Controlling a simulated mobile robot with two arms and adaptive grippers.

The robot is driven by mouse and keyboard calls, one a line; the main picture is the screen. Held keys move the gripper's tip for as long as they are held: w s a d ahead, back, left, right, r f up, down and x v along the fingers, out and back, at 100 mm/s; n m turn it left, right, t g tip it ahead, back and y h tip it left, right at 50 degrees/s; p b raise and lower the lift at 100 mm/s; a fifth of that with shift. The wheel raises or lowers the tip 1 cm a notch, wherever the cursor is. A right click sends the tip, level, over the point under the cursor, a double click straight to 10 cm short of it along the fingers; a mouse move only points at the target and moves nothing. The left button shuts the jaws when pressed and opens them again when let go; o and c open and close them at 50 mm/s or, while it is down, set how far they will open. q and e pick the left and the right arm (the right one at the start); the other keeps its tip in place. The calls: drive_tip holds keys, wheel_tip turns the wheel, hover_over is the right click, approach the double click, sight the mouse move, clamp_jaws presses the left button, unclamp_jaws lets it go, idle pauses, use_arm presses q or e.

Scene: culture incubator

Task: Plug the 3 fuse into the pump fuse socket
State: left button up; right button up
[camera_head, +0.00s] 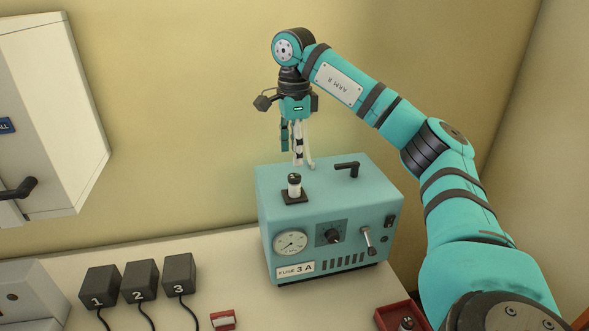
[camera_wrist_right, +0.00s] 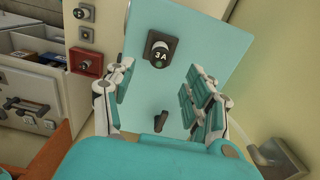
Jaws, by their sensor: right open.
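The teal pump box (camera_head: 275,212) stands on the bench, with a "FUSE 3A" label (camera_head: 294,269) on its front. On its top, a white fuse with a dark cap (camera_head: 294,181) stands upright at a black square socket (camera_head: 294,198). The wrist view shows this fuse (camera_wrist_right: 159,54) marked "3A"; how deep it sits cannot be told. My right gripper (camera_head: 303,160) is open, points down and hangs near the pump's back edge, behind the fuse. In the wrist view its spread fingers (camera_wrist_right: 158,95) hold nothing, and the fuse is apart from them. My left gripper is not in view.
A black handle (camera_head: 347,168) rises from the pump top. A red tray (camera_head: 390,318) with a dark-capped item is at front right. Black blocks numbered 1 (camera_head: 98,286), 2 (camera_head: 139,280) and 3 (camera_head: 179,274) with cables stand left. A white cabinet (camera_head: 62,120) hangs at upper left.

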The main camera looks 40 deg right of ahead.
drive_tip(key=shift+d+r, duration=0.1)
drive_tip(key=shift+r, duration=1)
